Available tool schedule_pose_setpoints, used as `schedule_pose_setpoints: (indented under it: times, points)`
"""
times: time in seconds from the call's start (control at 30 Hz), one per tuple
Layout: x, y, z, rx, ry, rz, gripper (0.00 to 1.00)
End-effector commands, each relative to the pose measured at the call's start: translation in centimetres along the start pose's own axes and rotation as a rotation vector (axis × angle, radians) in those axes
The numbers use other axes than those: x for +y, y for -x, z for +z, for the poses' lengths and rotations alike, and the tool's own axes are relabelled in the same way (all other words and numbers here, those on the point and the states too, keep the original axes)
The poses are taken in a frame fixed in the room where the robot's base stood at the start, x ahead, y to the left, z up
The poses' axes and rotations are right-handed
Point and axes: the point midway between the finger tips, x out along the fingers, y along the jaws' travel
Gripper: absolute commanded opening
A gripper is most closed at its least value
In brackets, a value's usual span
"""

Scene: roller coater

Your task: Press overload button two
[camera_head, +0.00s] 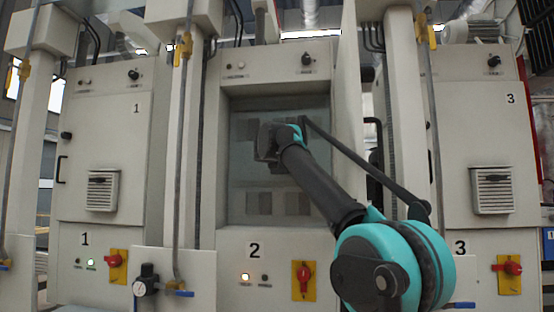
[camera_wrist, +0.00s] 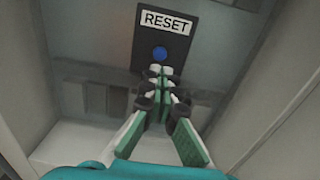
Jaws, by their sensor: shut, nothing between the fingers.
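A black plate (camera_wrist: 162,40) with a white RESET label carries a round blue button (camera_wrist: 160,53) in the wrist view. I cannot read whether it is named overload two. My gripper (camera_wrist: 159,71) is shut and empty, pointing at the plate with its tips just below the button in the picture. I cannot tell whether the tips touch the plate. In the head view my arm reaches into the open bay (camera_head: 236,205) of the cabinet marked 2 (camera_head: 285,78). The plate and button cannot be made out there, and my fingers are not clearly visible.
Cabinet 1 (camera_head: 100,130) stands left and cabinet 3 (camera_head: 480,130) right, both closed. A side wall (camera_wrist: 265,95) of the bay is close on the right.

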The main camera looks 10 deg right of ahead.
Motion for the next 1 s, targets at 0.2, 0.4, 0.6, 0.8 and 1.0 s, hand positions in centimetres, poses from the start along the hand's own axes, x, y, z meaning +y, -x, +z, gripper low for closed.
schedule_pose_setpoints:
  times: [0.2, 0.4, 0.6, 0.8, 1.0]
  points:
    - [0.0, -3.8, 0.0, 0.000, 0.000, -0.001, 0.00]
    - [0.0, -6.0, 0.0, 0.000, 0.000, -0.001, 0.00]
    - [0.0, -6.7, 0.0, 0.000, 0.000, 0.001, 0.00]
    - [0.0, -6.8, 0.0, 0.000, 0.000, 0.001, 0.00]
    - [0.0, -7.0, 0.0, 0.000, 0.000, 0.000, 0.00]
